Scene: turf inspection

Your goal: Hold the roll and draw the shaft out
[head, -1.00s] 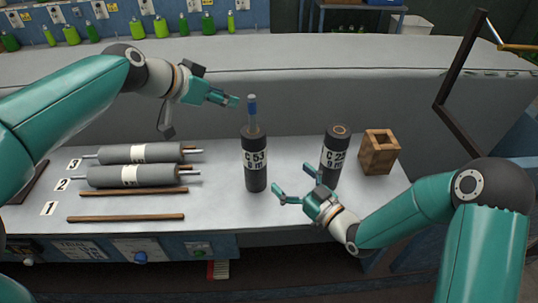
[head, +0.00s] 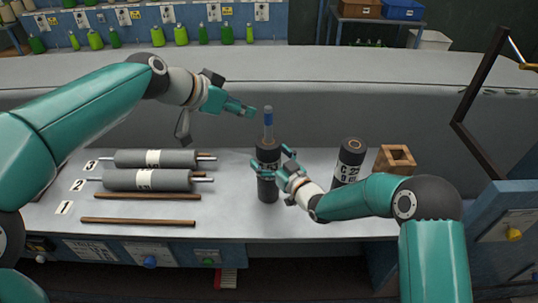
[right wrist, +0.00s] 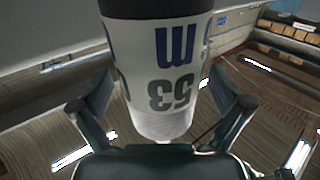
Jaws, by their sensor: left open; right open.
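In the right wrist view the roll's white label (right wrist: 172,80) sits between the two open fingers (right wrist: 165,112); contact cannot be told. My left gripper (head: 252,111) is open, just left of the shaft's blue end and apart from it.
A second upright dark roll (head: 350,160) stands to the right, beside a wooden box (head: 395,160). Two grey rolls on shafts (head: 150,180) and brown rods (head: 140,222) lie on the left, near number cards. Green bottles (head: 158,37) line the back.

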